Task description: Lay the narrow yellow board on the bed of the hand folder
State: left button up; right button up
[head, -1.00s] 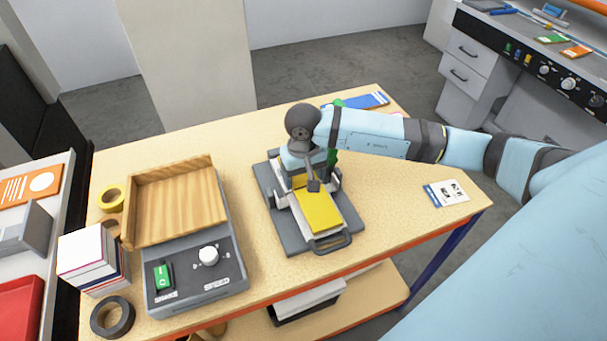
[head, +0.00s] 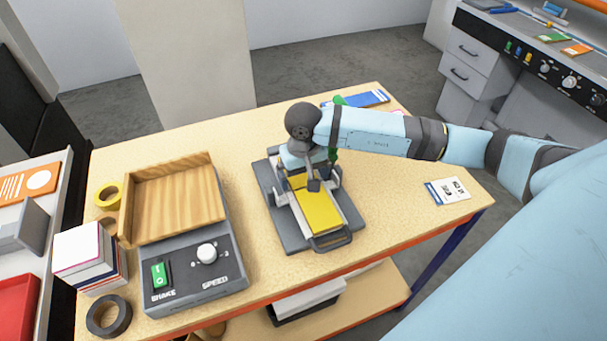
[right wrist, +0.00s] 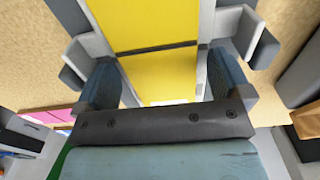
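The narrow yellow board (head: 320,212) lies flat and lengthwise on the pale bed of the hand folder (head: 292,238). In the right wrist view the yellow board (right wrist: 155,75) runs between my fingers, with a thin dark line across it. My right gripper (head: 312,184) is low over the far part of the folder. Its two fingers (right wrist: 165,82) stand apart on either side of the board, with pale gaps showing beside the board's edges. The gripper hides the board's far end in the head view. My left gripper is not in view.
Left of the folder stands a shaker with a wooden tray (head: 176,205). A stack of pads (head: 86,258), yellow tape (head: 107,196) and black tape (head: 108,316) lie at the left. A card (head: 447,191) lies at the right; bare table surrounds it.

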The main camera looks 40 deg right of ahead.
notch_tip(320, 180, up, 14)
jog(key=b, duration=0.2)
dwell(0.5)
jog(key=shift+f, duration=0.1)
